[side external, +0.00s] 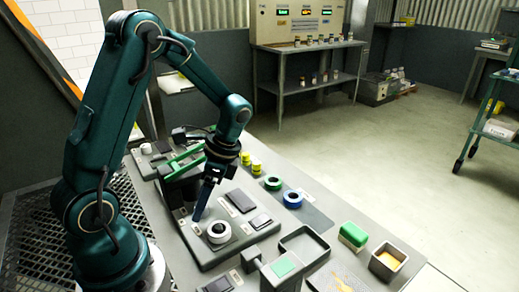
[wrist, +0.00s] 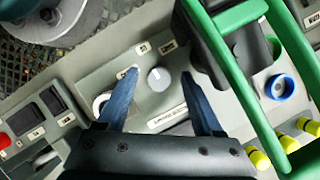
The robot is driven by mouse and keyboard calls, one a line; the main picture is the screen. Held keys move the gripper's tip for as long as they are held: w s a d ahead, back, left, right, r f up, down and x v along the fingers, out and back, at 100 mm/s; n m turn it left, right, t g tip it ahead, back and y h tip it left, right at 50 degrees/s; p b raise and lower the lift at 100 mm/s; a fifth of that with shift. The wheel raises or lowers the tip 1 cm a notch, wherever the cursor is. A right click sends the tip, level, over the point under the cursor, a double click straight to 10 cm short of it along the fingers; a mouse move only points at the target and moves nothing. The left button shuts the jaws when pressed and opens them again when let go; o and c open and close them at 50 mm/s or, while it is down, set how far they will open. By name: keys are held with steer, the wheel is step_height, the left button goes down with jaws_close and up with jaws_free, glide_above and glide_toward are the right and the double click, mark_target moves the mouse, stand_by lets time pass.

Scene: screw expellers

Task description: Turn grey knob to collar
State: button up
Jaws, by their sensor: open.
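The grey knob (wrist: 157,79) is round with a pale pointer mark, set in the panel in the wrist view. My gripper (wrist: 159,74) is open, with one blue finger on either side of the knob; I cannot tell whether either touches it. In the side view my gripper (side external: 197,216) points down at the panel and the knob does not show clearly. A white ring with a dark middle, perhaps the collar (side external: 219,232), sits on the panel beside the fingers. In the wrist view a white ring (wrist: 98,103) is partly hidden behind the left finger.
A green handle (side external: 183,162) on a dark block stands close behind my gripper and crosses the right of the wrist view. Yellow-capped pieces (side external: 250,164), a green ring (side external: 272,183) and a blue ring (side external: 292,199) are nearby. A grey tray (side external: 304,235) stands to the right.

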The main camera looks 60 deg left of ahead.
jaws_close()
steer(key=n, duration=0.2)
steer(key=n+h, duration=0.1)
steer(key=n, duration=0.1)
steer(key=shift+a+n+g+h, duration=0.1)
steer(key=shift+n+g+h, duration=0.2)
jaws_free()
steer(key=shift+v, duration=2.55)
